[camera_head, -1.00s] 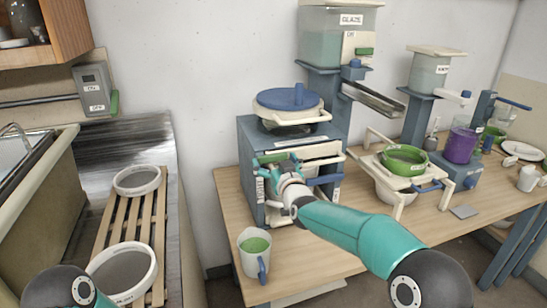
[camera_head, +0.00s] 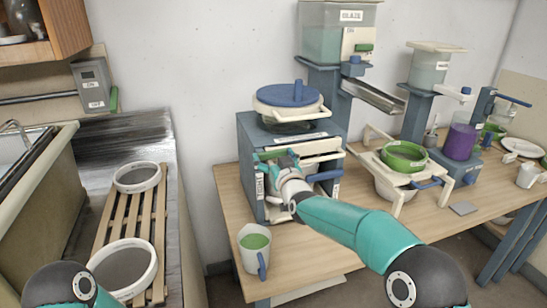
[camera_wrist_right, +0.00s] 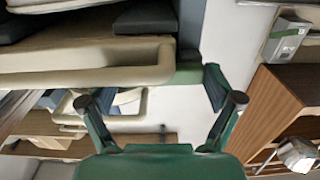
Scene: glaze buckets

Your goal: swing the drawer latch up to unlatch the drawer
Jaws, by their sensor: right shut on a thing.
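The blue-grey drawer cabinet (camera_head: 250,137) stands on the wooden table with a cream drawer front (camera_head: 316,147). The green drawer latch (camera_head: 268,155) lies roughly level across the upper left of its front. My right gripper (camera_head: 286,163) is at the latch and shut on it, hiding part of it. In the right wrist view a green piece of the latch (camera_wrist_right: 188,73) shows by the fingers (camera_wrist_right: 160,88), beside a cream bar (camera_wrist_right: 90,62). My left gripper is out of view; only a link of that arm shows at the lower left.
A cream mug with green contents (camera_head: 254,243) stands just below the cabinet at the table's front edge. A blue-lidded pot (camera_head: 288,95) sits on top. A green sieve (camera_head: 404,157) on a cream frame is to the right. A slatted rack (camera_head: 128,215) is at left.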

